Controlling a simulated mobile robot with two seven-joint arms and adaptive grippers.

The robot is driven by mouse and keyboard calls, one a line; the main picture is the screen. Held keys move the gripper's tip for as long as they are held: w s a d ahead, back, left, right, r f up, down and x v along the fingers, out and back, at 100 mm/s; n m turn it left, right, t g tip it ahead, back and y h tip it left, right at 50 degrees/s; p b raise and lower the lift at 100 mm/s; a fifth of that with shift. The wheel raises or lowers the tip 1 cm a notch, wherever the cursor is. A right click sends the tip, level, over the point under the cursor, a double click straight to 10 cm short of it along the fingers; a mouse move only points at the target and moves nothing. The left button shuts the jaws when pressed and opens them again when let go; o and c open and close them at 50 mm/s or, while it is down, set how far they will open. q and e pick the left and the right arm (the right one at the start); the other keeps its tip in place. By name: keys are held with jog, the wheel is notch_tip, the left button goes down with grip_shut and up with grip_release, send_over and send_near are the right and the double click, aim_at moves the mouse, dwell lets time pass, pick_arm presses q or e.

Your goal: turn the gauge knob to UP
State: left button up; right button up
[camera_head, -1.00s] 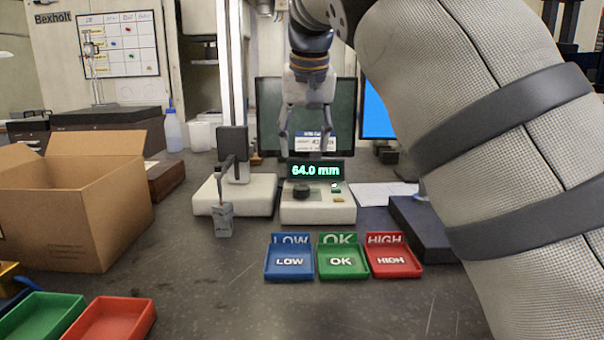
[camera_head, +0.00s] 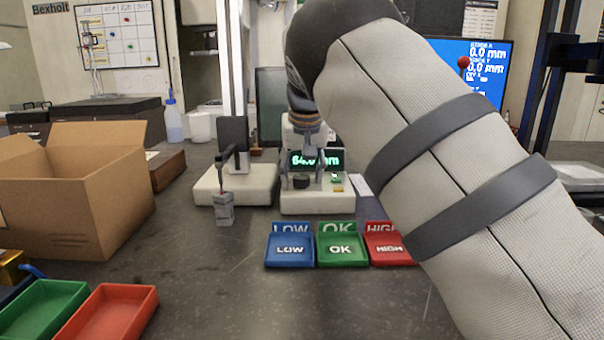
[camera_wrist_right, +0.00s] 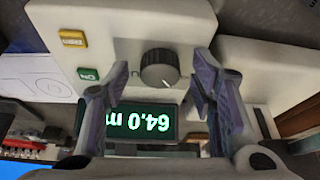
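The gauge box (camera_head: 318,203) is cream-coloured, with a lit display (camera_head: 330,160) partly hidden by my gripper; its visible digits begin 64. The dark round gauge knob (camera_head: 301,183) is on its top. In the right wrist view the knob (camera_wrist_right: 159,69) has a ribbed side and a white pointer mark towards the lower right of the picture. Its position labels are not readable. My right gripper (camera_head: 301,180) is open above the gauge. In the wrist view its fingertips (camera_wrist_right: 159,72) lie on either side of the knob, with visible gaps. My left gripper is not in view.
A yellow button (camera_wrist_right: 72,38) and a green button (camera_wrist_right: 88,74) sit near the knob. A gauge stand (camera_head: 234,185) is to the left, with a small grey block (camera_head: 224,209) before it. Blue LOW (camera_head: 290,250), green OK (camera_head: 341,250) and red HIGH trays lie in front.

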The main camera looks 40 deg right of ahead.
jog(key=c, duration=1.1)
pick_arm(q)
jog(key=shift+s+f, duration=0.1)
pick_arm(e)
jog(key=shift+m, duration=0.3)
jog(key=shift+w+f+m+g+h+b, duration=0.1)
jog(key=shift+f+m+g+h+b, duration=0.2)
jog(key=shift+m, duration=0.6)
jog(key=m+g+b, duration=0.1)
jog(key=m, duration=0.2)
jog(key=shift+w+a+m+h, duration=0.1)
jog(key=shift+m+h, duration=0.2)
jog(key=shift+h, duration=0.1)
jog(key=m+g+b, duration=0.1)
jog(key=m, duration=0.2)
jog(key=shift+h, duration=0.3)
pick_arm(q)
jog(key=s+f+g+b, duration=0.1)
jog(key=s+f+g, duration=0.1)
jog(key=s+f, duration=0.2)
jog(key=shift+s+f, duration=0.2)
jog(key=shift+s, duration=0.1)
pick_arm(e)
jog(key=shift+r+m+g, duration=0.2)
jog(key=shift+m+g, duration=0.4)
jog(key=shift+m, duration=0.4)
